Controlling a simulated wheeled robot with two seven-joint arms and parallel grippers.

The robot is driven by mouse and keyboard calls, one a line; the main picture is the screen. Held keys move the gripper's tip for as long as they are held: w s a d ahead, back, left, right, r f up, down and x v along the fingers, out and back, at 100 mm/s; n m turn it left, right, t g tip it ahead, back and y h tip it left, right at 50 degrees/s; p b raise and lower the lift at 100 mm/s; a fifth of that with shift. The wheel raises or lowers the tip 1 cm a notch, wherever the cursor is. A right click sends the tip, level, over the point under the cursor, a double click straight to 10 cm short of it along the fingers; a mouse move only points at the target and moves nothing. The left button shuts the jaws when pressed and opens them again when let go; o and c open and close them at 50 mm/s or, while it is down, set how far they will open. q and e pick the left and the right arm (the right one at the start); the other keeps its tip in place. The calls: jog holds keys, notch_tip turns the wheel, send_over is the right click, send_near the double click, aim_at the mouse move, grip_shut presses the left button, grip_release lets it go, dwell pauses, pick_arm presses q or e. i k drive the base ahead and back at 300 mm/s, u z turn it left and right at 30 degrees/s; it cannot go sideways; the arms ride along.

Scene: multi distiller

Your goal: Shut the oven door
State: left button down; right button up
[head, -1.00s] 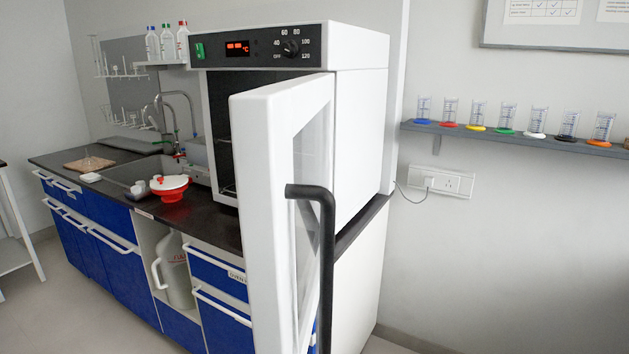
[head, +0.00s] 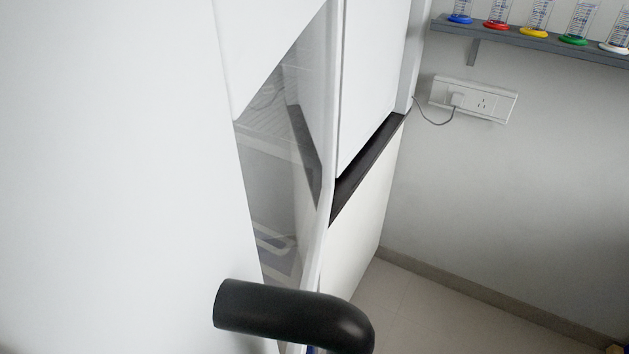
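The white oven door (head: 120,170) stands open and fills the left half of the head view, very close to the camera. Its glass pane (head: 285,150) is seen at a steep slant. The black door handle (head: 290,315) sticks out at the bottom centre. Part of the white oven body (head: 375,70) shows behind the door. The oven's opening and control panel are hidden or out of view. Neither of my grippers is in view.
The dark counter edge (head: 370,165) runs under the oven, above a white cabinet side (head: 355,230). A wall socket (head: 475,98) with a plugged cable is at the right. A grey shelf (head: 545,45) holds several cylinders. The floor (head: 440,310) at lower right looks mostly clear.

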aim_at(168, 167)
jog(key=z, duration=0.5)
jog(key=k, duration=1.2)
jog(key=u, duration=0.15)
jog(key=i, duration=0.65)
jog(key=z, duration=0.05)
